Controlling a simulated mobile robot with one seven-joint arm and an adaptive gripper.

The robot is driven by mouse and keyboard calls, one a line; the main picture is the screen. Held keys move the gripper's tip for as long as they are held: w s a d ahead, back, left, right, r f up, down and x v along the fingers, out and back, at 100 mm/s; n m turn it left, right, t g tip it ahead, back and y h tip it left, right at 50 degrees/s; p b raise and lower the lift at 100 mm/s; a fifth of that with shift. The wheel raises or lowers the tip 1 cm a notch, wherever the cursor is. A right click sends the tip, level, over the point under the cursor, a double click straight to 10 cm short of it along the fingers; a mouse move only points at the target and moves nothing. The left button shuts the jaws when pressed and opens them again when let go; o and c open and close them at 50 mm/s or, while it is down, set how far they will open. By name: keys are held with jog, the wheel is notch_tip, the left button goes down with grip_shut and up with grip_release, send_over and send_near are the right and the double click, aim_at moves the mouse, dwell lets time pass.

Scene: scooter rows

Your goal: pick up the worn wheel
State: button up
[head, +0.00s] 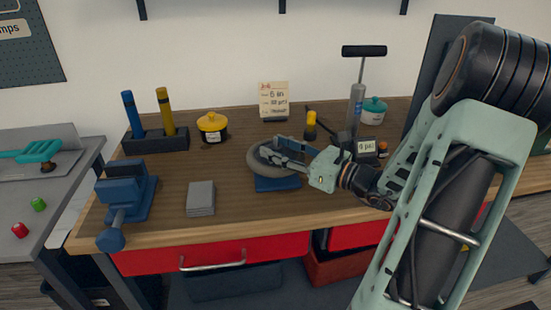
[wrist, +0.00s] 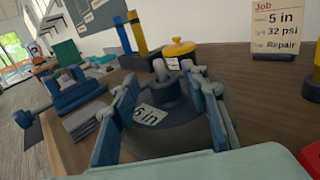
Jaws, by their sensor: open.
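The worn wheel (head: 257,164) is a grey tyre with a dark hub, lying on or against a blue support (head: 277,184) on the wooden bench. In the wrist view the wheel (wrist: 190,138) fills the middle, with a "5 in" tag on it. My gripper (head: 270,150) is at the wheel, its fingers apart. In the wrist view my gripper (wrist: 165,110) has one finger on each side of the hub, over the tyre. I cannot tell whether the fingers touch it. Part of the wheel is hidden by the fingers.
A blue vice (head: 125,195) and a grey stack (head: 201,198) stand at the left front of the bench (head: 220,225). Behind are a yellow pot (head: 212,127), a job card (head: 274,101), a pump (head: 357,95), a teal pot (head: 374,110) and a gauge (head: 366,146).

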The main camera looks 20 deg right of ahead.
jog(key=shift+x, duration=0.85)
jog(key=shift+c, duration=0.5)
grip_shut()
